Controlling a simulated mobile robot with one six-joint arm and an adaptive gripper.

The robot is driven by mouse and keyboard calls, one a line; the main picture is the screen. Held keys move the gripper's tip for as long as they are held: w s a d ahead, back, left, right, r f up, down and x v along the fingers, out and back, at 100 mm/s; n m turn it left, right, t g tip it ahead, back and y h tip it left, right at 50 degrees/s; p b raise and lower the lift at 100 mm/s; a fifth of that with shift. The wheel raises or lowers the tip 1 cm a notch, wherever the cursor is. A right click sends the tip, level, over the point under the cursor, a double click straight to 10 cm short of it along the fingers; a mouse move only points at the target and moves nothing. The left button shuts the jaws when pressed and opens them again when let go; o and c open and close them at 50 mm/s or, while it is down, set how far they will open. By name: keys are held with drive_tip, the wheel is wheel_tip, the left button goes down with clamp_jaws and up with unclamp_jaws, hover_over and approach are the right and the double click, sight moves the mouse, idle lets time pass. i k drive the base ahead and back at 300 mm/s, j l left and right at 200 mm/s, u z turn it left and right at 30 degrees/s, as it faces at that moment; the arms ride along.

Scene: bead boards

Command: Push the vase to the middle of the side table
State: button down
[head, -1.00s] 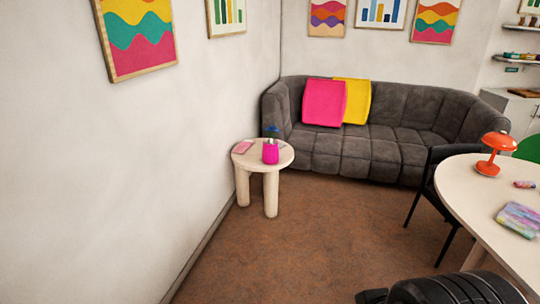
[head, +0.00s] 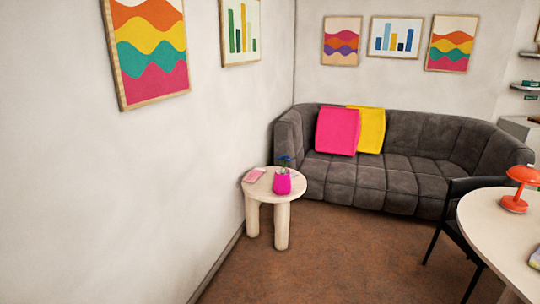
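The vase (head: 282,184) is a small bright pink pot with something dark blue sticking out of its top. It stands upright on the right part of the round, pale side table (head: 266,193), close to the right edge. The side table stands on thick legs beside the left wall, in front of the sofa. A flat pink item (head: 255,175) lies on the left part of the tabletop. My gripper is not in view.
A grey sofa (head: 400,180) with pink and yellow cushions stands behind the side table. A black chair (head: 455,215) and a pale round table (head: 490,225) with an orange lamp (head: 518,190) are at right. The brown floor (head: 330,265) between is clear.

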sight(282, 183)
drive_tip(key=i, duration=1)
drive_tip(key=i+l, duration=0.15)
drive_tip(key=i, duration=1.8)
drive_tip(key=i+l, duration=0.15)
drive_tip(key=i, duration=0.8)
drive_tip(key=j+u, duration=0.05)
